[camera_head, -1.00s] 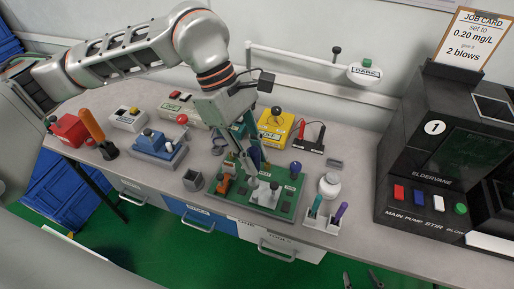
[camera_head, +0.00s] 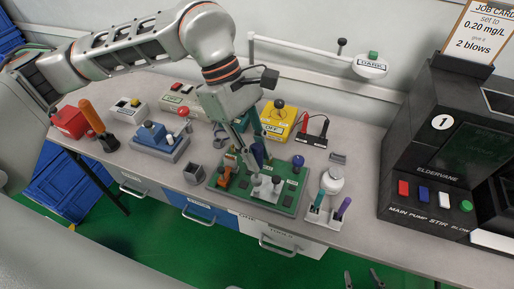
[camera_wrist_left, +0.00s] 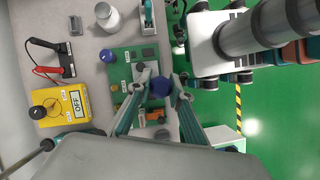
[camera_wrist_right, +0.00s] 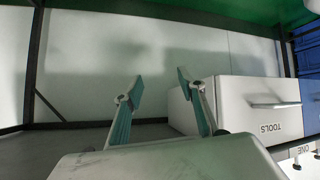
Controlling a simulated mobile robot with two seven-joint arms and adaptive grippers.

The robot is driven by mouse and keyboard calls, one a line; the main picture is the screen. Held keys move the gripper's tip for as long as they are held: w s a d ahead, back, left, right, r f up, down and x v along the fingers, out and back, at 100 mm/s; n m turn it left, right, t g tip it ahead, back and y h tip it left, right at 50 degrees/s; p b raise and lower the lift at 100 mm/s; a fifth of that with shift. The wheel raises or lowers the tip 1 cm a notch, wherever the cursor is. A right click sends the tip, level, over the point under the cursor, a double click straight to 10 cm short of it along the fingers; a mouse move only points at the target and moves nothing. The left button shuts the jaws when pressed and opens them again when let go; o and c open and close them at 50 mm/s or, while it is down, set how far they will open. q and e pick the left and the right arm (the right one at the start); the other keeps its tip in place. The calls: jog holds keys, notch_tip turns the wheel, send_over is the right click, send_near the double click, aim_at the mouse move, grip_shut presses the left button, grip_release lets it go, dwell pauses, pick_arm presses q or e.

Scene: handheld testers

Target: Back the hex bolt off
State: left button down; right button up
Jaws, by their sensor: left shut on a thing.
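A blue hex-headed piece, which I take for the hex bolt (camera_wrist_left: 160,88), sits between the fingertips of my left gripper (camera_wrist_left: 161,82) in the left wrist view. In the head view my left gripper (camera_head: 251,156) points down over the green board (camera_head: 288,201), with the blue bolt (camera_head: 259,152) at its fingers. The fingers are shut on it. Whether its lower end is in the board is hidden. My right gripper (camera_wrist_right: 159,88) is open and empty, low in front of the bench; its fingertips (camera_head: 362,279) show at the bottom of the head view.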

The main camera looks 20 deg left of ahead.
pick_arm(q)
jog(key=shift+f+b, duration=0.3)
jog(key=shift+f, duration=0.8)
jog(key=shift+f+b, duration=0.35)
pick_arm(e)
jog(key=shift+w+d+f, duration=0.1)
jog(key=shift+w+f, duration=0.1)
jog(key=shift+f, duration=0.15)
pick_arm(q)
jog(key=shift+f+b, duration=0.45)
jog(key=shift+f, duration=0.55)
pick_arm(e)
jog(key=shift+s+f, duration=0.4)
jog(key=shift+f, duration=0.35)
jog(key=shift+r, duration=0.1)
pick_arm(q)
jog(key=shift+n+t+p, duration=0.65)
jog(key=shift+n+t, duration=0.05)
jog(key=shift+n, duration=1)
jog(key=shift+n+t+p, duration=0.3)
jog(key=shift+n+t, duration=0.3)
jog(key=shift+n, duration=0.7)
pick_arm(e)
jog(key=shift+w+r, duration=0.35)
jog(key=shift+r, duration=0.4)
jog(key=shift+w+r, duration=0.35)
jog(key=shift+r, duration=0.35)
